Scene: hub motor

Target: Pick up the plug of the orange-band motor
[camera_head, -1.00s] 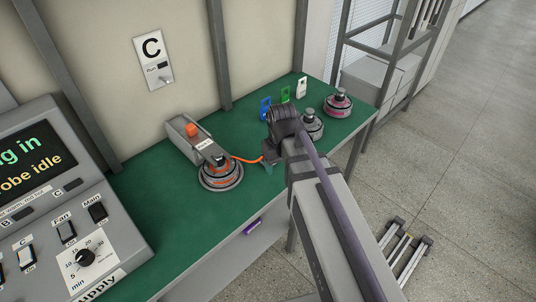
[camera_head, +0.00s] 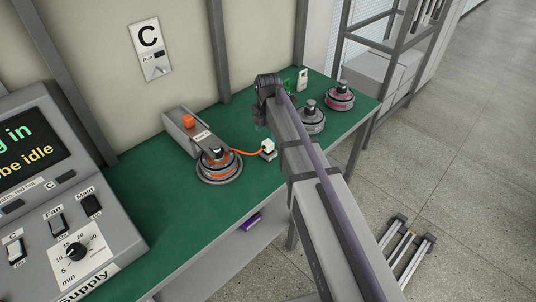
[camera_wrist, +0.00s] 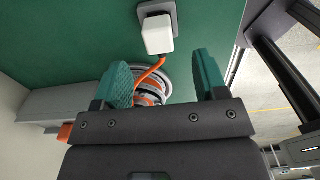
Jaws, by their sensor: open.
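The orange-band motor (camera_head: 219,167) stands on the green bench, with an orange cable (camera_head: 247,152) running right to its plug. The white plug (camera_head: 268,147) sits at a small grey base on the bench, just left of my arm. In the wrist view the plug (camera_wrist: 158,36) is above and beyond the fingertips, roughly centred between them and apart from them. My gripper (camera_wrist: 163,76) is open and empty, with teal fingers spread. The motor (camera_wrist: 150,85) shows partly behind the fingers there. In the head view my gripper (camera_head: 260,118) is small and partly hidden by the wrist.
A grey box with an orange button (camera_head: 187,121) stands behind the motor. A plain grey motor (camera_head: 311,119) and a pink-band motor (camera_head: 339,97) stand right of my arm. The front bench is clear.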

